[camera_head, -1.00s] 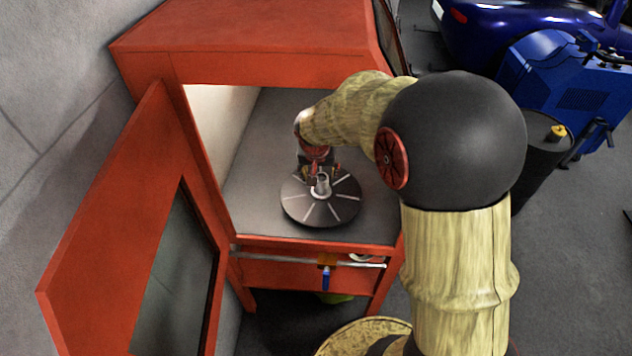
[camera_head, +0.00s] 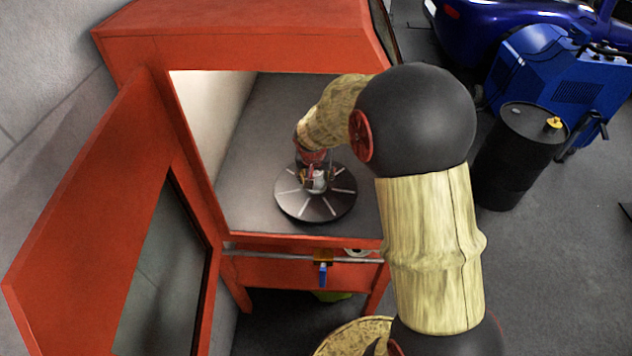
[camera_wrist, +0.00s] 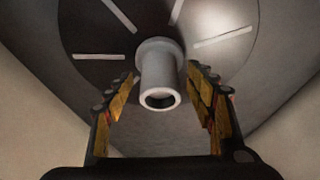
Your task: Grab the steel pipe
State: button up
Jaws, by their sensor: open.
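The steel pipe (camera_wrist: 159,78) is a short grey hollow piece with a flanged collar, standing on a dark round disc (camera_wrist: 82,30) with pale radial stripes. The pipe lies between the two fingers of my gripper (camera_wrist: 163,92) in the wrist view, with a gap visible on each side. My gripper is open, with yellow-orange pads facing the pipe. In the head view my gripper (camera_head: 315,178) is over the middle of the disc (camera_head: 335,205), inside the red cabinet, and partly hides the pipe.
The red cabinet (camera_head: 250,40) surrounds the disc, with its door (camera_head: 95,220) swung open at the left. A pipe with a blue-handled valve (camera_head: 323,272) runs below the opening. A black drum (camera_head: 515,155) and a blue machine (camera_head: 555,80) stand at the right.

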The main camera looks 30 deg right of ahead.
jog(key=shift+c, duration=0.7)
jog(key=shift+r, duration=0.1)
grip_shut()
